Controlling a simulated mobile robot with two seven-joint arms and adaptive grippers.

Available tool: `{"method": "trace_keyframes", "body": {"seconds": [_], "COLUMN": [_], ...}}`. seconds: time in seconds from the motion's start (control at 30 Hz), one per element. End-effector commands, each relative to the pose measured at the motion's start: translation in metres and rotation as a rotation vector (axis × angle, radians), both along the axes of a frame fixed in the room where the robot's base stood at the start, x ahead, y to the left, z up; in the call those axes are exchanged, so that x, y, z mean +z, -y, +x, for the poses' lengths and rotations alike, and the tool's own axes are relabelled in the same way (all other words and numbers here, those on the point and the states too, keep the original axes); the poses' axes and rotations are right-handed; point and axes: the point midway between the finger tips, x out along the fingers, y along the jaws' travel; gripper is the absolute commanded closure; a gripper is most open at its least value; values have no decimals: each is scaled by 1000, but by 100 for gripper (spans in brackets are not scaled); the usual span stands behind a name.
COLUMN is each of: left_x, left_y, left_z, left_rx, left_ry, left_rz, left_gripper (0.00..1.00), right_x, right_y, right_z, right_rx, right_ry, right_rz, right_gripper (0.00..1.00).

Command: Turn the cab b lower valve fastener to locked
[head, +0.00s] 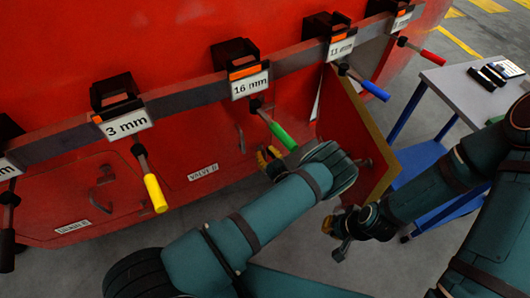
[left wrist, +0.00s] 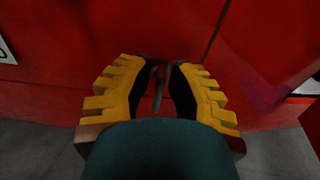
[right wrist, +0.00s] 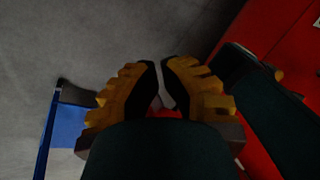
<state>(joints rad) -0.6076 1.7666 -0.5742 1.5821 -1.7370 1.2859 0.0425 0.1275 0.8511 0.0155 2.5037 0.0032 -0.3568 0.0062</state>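The red nosecone panel (head: 225,190) carries a label that seems to read "VALVE" plus a letter too small to be sure of. My left gripper (head: 268,155) is at this panel, just below the green-handled tool, and partly hides what is in front of it. In the left wrist view, the left gripper (left wrist: 161,75) is partly open. A thin dark bar (left wrist: 158,88) shows between its fingers, apparently with gaps beside it. I cannot tell whether this bar is the fastener, nor its setting. My right gripper (head: 337,238) is low on the right, partly open and empty over the floor.
A grey rail with size labels (head: 250,85) holds several tools, including a green-handled (head: 281,135) and a yellow-handled one (head: 155,193). A red door with a yellow edge (head: 350,130) stands open between my arms. A blue-legged table (head: 465,95) is at the right.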

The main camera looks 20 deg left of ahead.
Motion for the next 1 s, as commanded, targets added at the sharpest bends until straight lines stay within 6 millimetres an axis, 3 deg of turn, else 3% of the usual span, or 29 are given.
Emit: {"method": "trace_keyframes", "body": {"seconds": [0.57, 1.0], "left_x": [-1, -2], "left_y": [0, 3], "left_z": [1, 4], "left_rx": [0, 0], "left_ry": [-50, -302], "left_rz": [53, 309], "left_gripper": [100, 100], "right_x": [-6, -26], "right_y": [0, -1], "right_z": [-1, -7], "right_rx": [3, 12], "right_ry": [-3, -15], "right_rz": [1, 3], "right_gripper": [100, 100]}}
